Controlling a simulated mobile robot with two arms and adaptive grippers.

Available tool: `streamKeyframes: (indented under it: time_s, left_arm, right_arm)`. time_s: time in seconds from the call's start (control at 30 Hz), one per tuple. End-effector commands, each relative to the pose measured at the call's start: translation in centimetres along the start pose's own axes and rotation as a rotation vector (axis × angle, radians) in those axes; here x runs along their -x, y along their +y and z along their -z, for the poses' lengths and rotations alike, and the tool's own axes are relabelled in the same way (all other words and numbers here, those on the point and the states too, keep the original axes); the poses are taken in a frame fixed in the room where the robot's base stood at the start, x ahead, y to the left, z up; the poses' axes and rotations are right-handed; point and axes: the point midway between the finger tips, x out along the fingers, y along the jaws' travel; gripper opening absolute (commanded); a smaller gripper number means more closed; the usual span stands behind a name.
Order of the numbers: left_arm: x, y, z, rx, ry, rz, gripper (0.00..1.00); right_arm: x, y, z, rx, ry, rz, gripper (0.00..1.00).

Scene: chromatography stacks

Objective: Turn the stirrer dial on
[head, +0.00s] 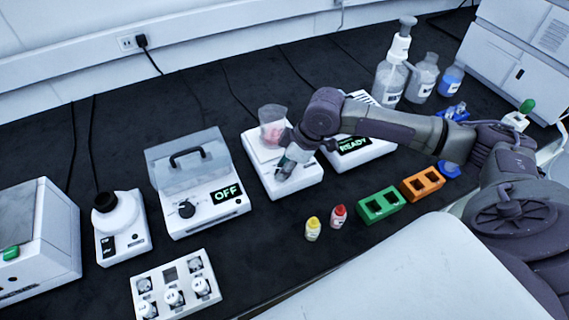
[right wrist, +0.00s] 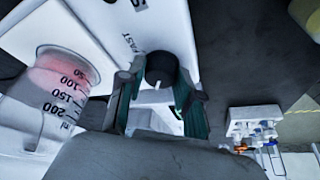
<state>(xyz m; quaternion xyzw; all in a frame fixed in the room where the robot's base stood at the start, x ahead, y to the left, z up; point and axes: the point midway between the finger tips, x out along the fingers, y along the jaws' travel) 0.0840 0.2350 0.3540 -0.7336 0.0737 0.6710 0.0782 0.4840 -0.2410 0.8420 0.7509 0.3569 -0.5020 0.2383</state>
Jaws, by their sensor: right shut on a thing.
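The stirrer (head: 257,152) is a white box on the dark bench, with a beaker of pink liquid (head: 271,128) on top. My right gripper (head: 284,172) reaches down to the stirrer's front and hides its dial in the head view. In the right wrist view the dark round dial (right wrist: 162,68) sits between the two fingers of my right gripper (right wrist: 158,90), which are shut on it. The beaker (right wrist: 62,88) also shows there at the left. Lettering beside the dial ends in "FAST". My left gripper is not in view.
A device reading OFF (head: 226,193) with a clear lid stands left of the stirrer; one reading READY (head: 373,152) stands right. Yellow (head: 313,230) and red (head: 338,217) bottles and green (head: 379,205) and orange (head: 423,184) racks are in front. A vial rack (head: 180,309) stands at the lower left.

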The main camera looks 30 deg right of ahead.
Motion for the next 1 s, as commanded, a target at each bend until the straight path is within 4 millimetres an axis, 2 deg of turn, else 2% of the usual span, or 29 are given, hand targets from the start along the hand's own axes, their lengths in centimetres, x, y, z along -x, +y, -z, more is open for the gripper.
streamKeyframes:
  time_s: [0.27, 0.7, 1.0]
  left_arm:
    - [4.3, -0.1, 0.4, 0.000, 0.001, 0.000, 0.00]
    - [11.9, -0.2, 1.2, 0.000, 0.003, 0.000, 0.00]
    - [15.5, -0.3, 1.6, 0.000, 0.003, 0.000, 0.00]
  right_arm:
    - [0.8, -0.3, 0.3, -0.151, -0.001, -0.060, 0.00]
    - [0.7, -0.6, 0.5, -0.532, -0.001, -0.216, 0.00]
    - [0.4, -0.6, 0.4, -0.759, -0.001, -0.310, 0.00]
